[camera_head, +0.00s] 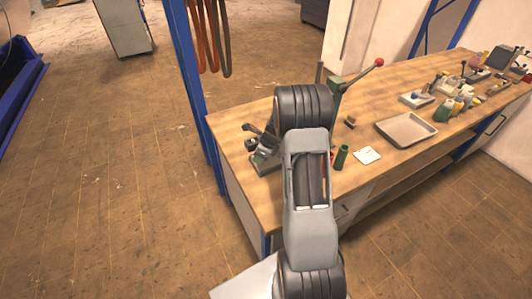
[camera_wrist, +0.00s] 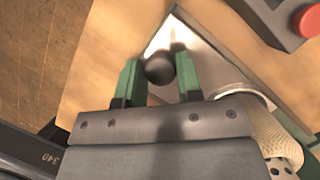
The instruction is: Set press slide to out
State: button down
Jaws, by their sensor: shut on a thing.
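In the wrist view my gripper (camera_wrist: 160,75) has its two green fingers on either side of a dark round knob (camera_wrist: 159,68) and is shut on it. The knob sits over a shiny metal plate (camera_wrist: 208,60) on the wooden bench. I cannot tell for sure whether the knob belongs to the press slide. In the head view a green press (camera_head: 335,95) with a red-knobbed lever (camera_head: 379,62) stands on the bench, partly hidden behind my arm.
A dark device (camera_head: 264,150) stands left of my arm. A blue post (camera_head: 190,80) rises at the bench's left end.

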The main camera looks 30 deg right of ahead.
jog(key=shift+a, duration=0.2)
jog(key=c, duration=1)
grip_release()
jog(key=shift+w+a, duration=0.1)
jog(key=shift+a, duration=0.1)
jog(key=shift+o, duration=1.1)
jog(key=shift+d, duration=0.15)
jog(key=b+v, duration=0.1)
jog(key=v, duration=1.3)
jog(key=shift+d, duration=0.2)
jog(key=shift+a+f, duration=0.1)
jog(key=shift+f, duration=0.05)
